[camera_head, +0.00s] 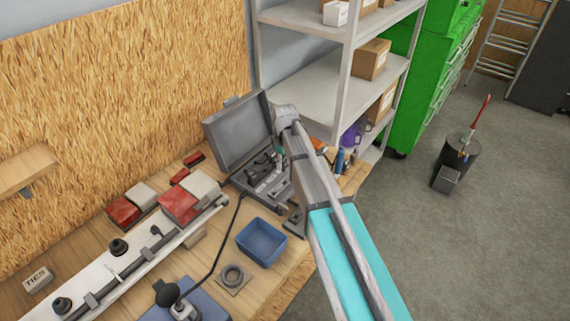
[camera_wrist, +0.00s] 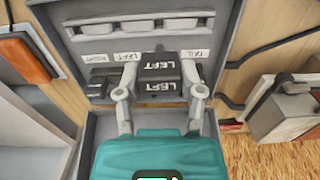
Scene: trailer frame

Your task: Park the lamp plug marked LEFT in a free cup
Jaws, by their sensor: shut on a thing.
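In the wrist view my gripper (camera_wrist: 159,75) is shut on a black plug (camera_wrist: 160,87) marked LEFT, one finger on each side of it. The word LEFT shows on two of its faces. The plug is at the open grey case (camera_wrist: 60,12); I cannot tell whether it is seated or lifted. A row of pale-fronted recesses (camera_wrist: 145,28) lies beyond it, with labels reading RIGHT, LEFT and TAIL. Another dark block (camera_wrist: 98,90) sits left of the plug. In the head view my arm reaches over the case (camera_head: 238,127) and hides the plug.
A black cable (camera_head: 216,262) runs to the case. Shelving (camera_head: 303,78) stands close behind my arm.

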